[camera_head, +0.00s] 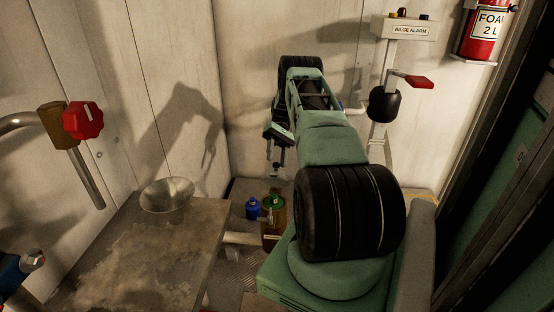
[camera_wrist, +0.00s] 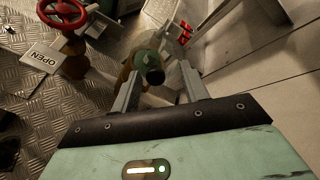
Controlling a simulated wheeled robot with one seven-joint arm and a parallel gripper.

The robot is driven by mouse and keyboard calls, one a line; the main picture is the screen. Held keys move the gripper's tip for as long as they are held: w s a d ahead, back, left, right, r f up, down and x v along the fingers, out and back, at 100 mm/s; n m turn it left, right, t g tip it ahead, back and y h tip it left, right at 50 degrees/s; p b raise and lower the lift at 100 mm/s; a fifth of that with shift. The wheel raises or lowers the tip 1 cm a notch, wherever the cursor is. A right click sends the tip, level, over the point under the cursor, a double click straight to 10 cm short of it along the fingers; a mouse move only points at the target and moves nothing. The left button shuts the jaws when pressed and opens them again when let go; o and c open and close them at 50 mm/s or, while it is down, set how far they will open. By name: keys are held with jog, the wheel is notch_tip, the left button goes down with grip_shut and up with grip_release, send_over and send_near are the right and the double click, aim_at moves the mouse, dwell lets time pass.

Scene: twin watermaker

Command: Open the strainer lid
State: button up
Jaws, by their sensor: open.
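The strainer (camera_head: 272,228) stands low near the back wall in the head view, a brownish body under a green lid (camera_head: 273,202). In the wrist view a round green top with a dark knob, which looks like this lid (camera_wrist: 146,66), lies ahead between my fingers. My gripper (camera_head: 276,172) hangs above the strainer, pointing down. In the wrist view my gripper (camera_wrist: 160,82) is open with nothing held. The fingers appear apart from the lid; the exact gap is hard to judge. The strainer's lower body is partly hidden by my arm and a pipe.
A blue-capped item (camera_head: 252,208) stands just left of the strainer. A metal table (camera_head: 150,265) with a bowl (camera_head: 167,195) is at left. A bilge alarm post (camera_head: 392,75) stands at right.

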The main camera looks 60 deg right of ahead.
notch_tip(320, 180, up, 9)
jog(key=shift+p, duration=0.3)
jog(key=shift+f, duration=0.1)
jog(key=shift+c, duration=0.2)
jog(key=m+t+h+p, duration=0.6)
jog(key=m+h+p, duration=0.3)
jog(key=h+p, duration=0.55)
send_near(276, 163)
jog(key=shift+t+h, duration=0.3)
jog(key=shift+h, duration=0.35)
jog(key=x, duration=0.3)
jog(key=b+x, duration=0.1)
jog(key=x, duration=0.2)
jog(key=a+b+x, duration=0.1)
jog(key=x, duration=0.1)
jog(key=shift+s+d+f, duration=0.1)
jog(key=shift+s+f, duration=0.1)
jog(key=shift+f, duration=0.45)
grip_shut()
